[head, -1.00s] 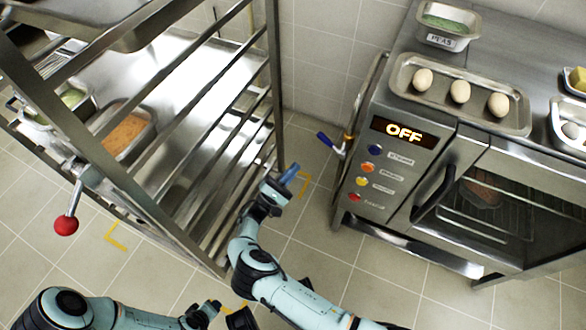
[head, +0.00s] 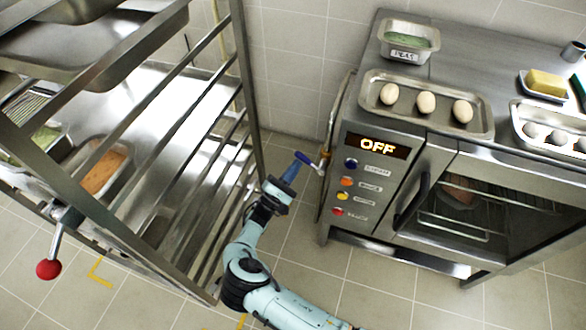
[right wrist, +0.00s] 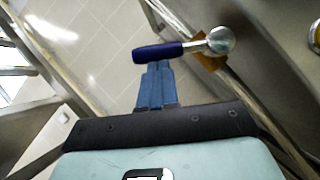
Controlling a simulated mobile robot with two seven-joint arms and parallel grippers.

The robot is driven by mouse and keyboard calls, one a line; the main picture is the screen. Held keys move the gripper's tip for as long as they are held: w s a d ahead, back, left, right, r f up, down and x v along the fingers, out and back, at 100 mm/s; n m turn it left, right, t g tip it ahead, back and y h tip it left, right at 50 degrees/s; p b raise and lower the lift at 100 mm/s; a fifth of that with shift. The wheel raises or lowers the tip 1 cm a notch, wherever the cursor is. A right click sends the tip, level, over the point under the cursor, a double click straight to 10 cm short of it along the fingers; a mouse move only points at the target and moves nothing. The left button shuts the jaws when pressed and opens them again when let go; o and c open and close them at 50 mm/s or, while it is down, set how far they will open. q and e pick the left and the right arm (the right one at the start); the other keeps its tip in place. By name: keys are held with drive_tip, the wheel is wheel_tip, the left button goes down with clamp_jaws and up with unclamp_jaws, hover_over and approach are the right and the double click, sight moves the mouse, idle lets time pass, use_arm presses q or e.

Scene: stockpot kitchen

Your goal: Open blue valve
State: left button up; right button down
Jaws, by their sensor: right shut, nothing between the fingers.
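The blue valve handle (head: 305,159) sticks out from a pipe fitting at the left side of the oven. In the right wrist view the blue handle (right wrist: 158,52) lies crosswise just beyond my fingertips, with its metal ball joint at the right. My right gripper (head: 291,169) is shut and empty. Its blue fingers (right wrist: 157,68) point at the handle's near side. They are very close to it; I cannot tell whether they touch. My left gripper is not in the head view now.
A steel rack (head: 247,85) with trays stands close on the left of my right arm. A red-knobbed lever (head: 49,269) sticks out at its lower left. The oven (head: 385,215), with its display reading OFF, stands on the right. Tiled floor lies between them.

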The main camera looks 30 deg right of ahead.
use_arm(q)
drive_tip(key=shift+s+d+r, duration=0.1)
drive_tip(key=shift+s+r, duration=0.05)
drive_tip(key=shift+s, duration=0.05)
use_arm(e)
drive_tip(key=shift+r+m, duration=0.25)
drive_tip(key=shift+m, duration=0.35)
